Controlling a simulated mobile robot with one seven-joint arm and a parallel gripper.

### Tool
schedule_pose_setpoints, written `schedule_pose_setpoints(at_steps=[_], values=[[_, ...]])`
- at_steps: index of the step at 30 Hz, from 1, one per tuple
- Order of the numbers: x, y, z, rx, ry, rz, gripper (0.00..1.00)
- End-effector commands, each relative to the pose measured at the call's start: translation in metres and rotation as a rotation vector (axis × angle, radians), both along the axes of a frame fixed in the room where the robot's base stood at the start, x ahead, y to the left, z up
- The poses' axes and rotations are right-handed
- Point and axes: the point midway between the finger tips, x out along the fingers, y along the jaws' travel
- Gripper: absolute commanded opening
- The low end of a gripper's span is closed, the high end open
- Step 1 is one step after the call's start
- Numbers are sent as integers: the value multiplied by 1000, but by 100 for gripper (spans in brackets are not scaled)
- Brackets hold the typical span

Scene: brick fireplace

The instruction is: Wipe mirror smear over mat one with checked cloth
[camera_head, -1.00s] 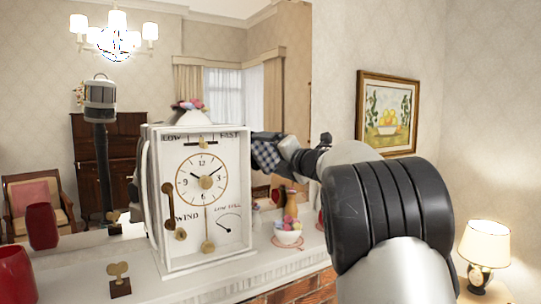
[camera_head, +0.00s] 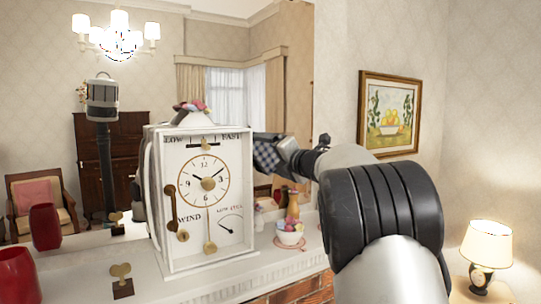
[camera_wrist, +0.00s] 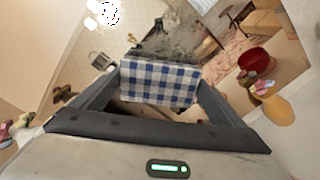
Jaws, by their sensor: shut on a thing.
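My gripper (camera_wrist: 158,84) is shut on the blue-and-white checked cloth (camera_wrist: 165,82), which spans the space between the fingers. In the head view the cloth (camera_head: 266,155) shows just right of the clock, in front of the mirror (camera_head: 232,30). A dark grey smear (camera_wrist: 180,40) shows beyond the cloth in the wrist view, and the cloth covers part of that area. I cannot tell whether the cloth touches the mirror. A pinkish mat (camera_head: 288,247) lies under a bowl on the mantel; I see no number on it.
A large white clock (camera_head: 205,205) stands on the mantel (camera_head: 255,272), close left of my gripper. A filled bowl (camera_head: 290,233) and a vase (camera_head: 293,206) stand below my arm. A red cup (camera_head: 15,270) and a brass key on a stand (camera_head: 122,281) are at left.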

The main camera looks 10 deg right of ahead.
Motion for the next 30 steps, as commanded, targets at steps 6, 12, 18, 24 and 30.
schedule_pose_setpoints(at_steps=[6, 12, 18, 24, 30], values=[[4, 2, 1, 0, -1, 1, 72], [5, 0, 1, 1, -1, 0, 72], [10, -14, 2, 0, 0, -1, 72], [16, -31, 2, 0, 0, -1, 72], [19, -37, 1, 0, -1, 1, 72]])
